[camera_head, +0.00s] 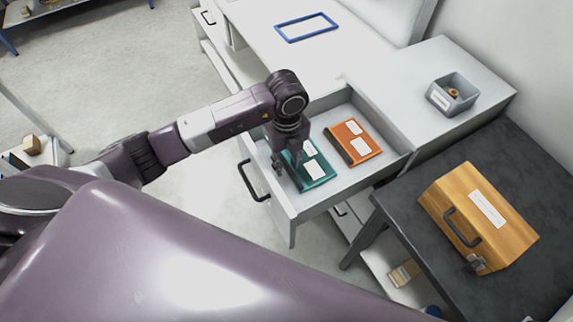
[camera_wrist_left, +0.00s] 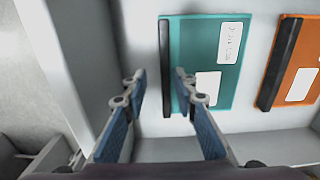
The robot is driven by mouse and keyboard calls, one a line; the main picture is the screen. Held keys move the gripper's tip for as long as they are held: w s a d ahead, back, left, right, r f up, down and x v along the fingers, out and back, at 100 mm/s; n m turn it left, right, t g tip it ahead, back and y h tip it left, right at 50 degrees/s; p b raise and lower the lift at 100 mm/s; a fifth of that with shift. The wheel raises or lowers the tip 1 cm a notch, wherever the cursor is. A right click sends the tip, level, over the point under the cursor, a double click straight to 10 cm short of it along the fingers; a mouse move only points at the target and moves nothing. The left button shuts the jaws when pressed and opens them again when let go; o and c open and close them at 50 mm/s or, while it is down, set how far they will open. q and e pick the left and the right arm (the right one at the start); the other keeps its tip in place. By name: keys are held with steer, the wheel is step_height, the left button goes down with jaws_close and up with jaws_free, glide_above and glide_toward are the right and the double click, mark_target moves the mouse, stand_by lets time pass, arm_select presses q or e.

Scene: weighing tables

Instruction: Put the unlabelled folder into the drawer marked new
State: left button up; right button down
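An open drawer (camera_head: 304,213) holds a teal folder (camera_head: 317,170) and an orange folder (camera_head: 353,142), lying flat side by side. Each folder has a dark spine and white labels. In the left wrist view, the teal folder (camera_wrist_left: 212,60) shows writing on its upper label; its lower one looks blank. The orange folder (camera_wrist_left: 296,65) is partly cut off there. No drawer marking is readable. My left gripper (camera_head: 288,172) points down over the teal folder's spine side. In the left wrist view its open fingers (camera_wrist_left: 160,88) appear either side of the dark spine, with nothing gripped. My right gripper is out of view.
A dark table (camera_head: 400,215) at the right carries a wooden box (camera_head: 478,215) with a black handle. A small grey bin (camera_head: 452,94) stands on the white cabinet top (camera_head: 405,90). A blue frame (camera_head: 306,27) lies on the white table behind. The drawer front has a dark handle (camera_head: 252,182).

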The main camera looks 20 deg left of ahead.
arm_select(q)
step_height(320, 180, up, 11)
steer(key=b, duration=0.2)
stand_by(0.5)
